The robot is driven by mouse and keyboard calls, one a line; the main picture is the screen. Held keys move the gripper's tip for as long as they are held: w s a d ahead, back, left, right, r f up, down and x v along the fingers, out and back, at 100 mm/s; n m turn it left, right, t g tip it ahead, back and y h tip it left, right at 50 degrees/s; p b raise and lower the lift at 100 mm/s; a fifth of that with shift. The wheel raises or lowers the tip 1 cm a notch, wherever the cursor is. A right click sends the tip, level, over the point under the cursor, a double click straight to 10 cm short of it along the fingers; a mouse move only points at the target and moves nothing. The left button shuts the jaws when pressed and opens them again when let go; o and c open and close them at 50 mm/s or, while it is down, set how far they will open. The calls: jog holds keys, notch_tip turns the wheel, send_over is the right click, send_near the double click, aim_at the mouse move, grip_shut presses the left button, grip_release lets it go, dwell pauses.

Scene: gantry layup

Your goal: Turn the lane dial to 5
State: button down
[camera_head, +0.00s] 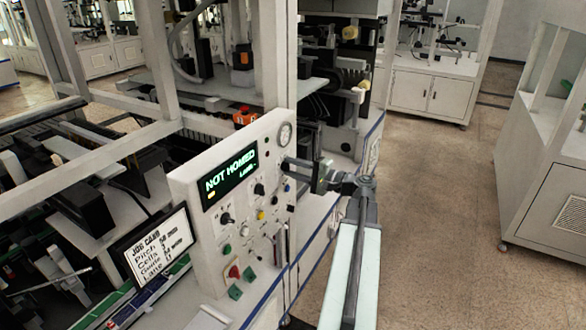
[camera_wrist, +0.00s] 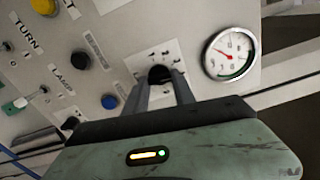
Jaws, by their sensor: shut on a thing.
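The white control panel (camera_head: 185,188) stands in the middle of the head view. My gripper (camera_head: 287,165) reaches its upper right part from the right. In the wrist view my gripper (camera_wrist: 162,88) is shut on a black dial (camera_wrist: 160,73), with one finger on each side of it. The dial sits on a pale label plate with small marks around it. The marks are too small to read, and the fingers hide part of the dial. The panel's screen (camera_head: 230,175) shows "NOT HOMED" and "LANE -" in green.
A round gauge (camera_wrist: 231,53) with a red needle is right of the dial. A blue button (camera_wrist: 109,101) and a yellow button (camera_wrist: 44,6) are to the left. A job card (camera_head: 160,246) stands by the panel's left side. Open floor (camera_head: 430,220) lies to the right.

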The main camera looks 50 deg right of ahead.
jog(key=m, duration=0.8)
jog(key=shift+a+f+m, duration=0.1)
jog(key=shift+f+m, duration=0.05)
jog(key=shift+m, duration=0.25)
dwell(0.4)
jog(key=c, duration=1)
grip_release()
jog(key=shift+c, duration=0.2)
jog(key=shift+s, duration=0.1)
jog(key=v, duration=0.7)
jog(key=shift+s, duration=0.35)
